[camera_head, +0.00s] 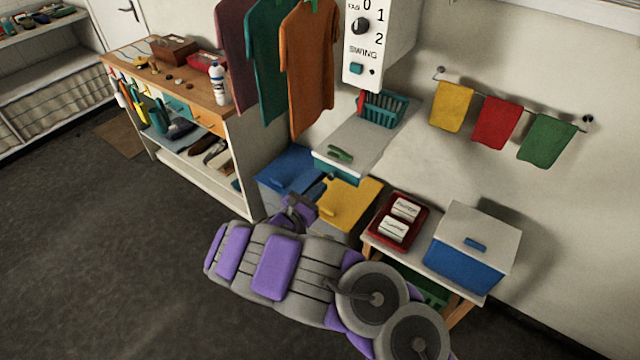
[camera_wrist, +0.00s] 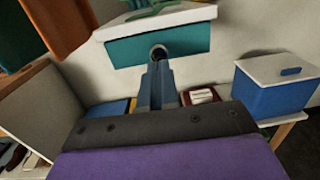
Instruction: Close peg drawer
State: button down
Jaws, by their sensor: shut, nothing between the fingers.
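The teal drawer (camera_head: 333,167) sits under the front end of a white wall shelf (camera_head: 365,140). In the wrist view the teal drawer front (camera_wrist: 185,44) fills the top middle, with a dark round knob or hole (camera_wrist: 158,51) low in its face. My gripper (camera_head: 325,186) is shut and empty, just below and in front of the drawer. In the wrist view its fingertips (camera_wrist: 159,66) point at the round feature and are very close to it; I cannot tell whether they touch. How far the drawer stands out is hard to judge.
A green item (camera_head: 340,153) and a teal basket (camera_head: 382,108) are on the shelf. Blue (camera_head: 287,166) and yellow (camera_head: 352,203) lidded bins stand below. A side table holds a red tray (camera_head: 376,232) and a blue box (camera_head: 462,264). Shirts (camera_head: 310,70) hang left; open floor lies left.

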jog(key=p+v, duration=0.2)
jog(key=v, duration=0.9)
jog(key=shift+a+f, duration=0.15)
jog(key=shift+a, duration=0.25)
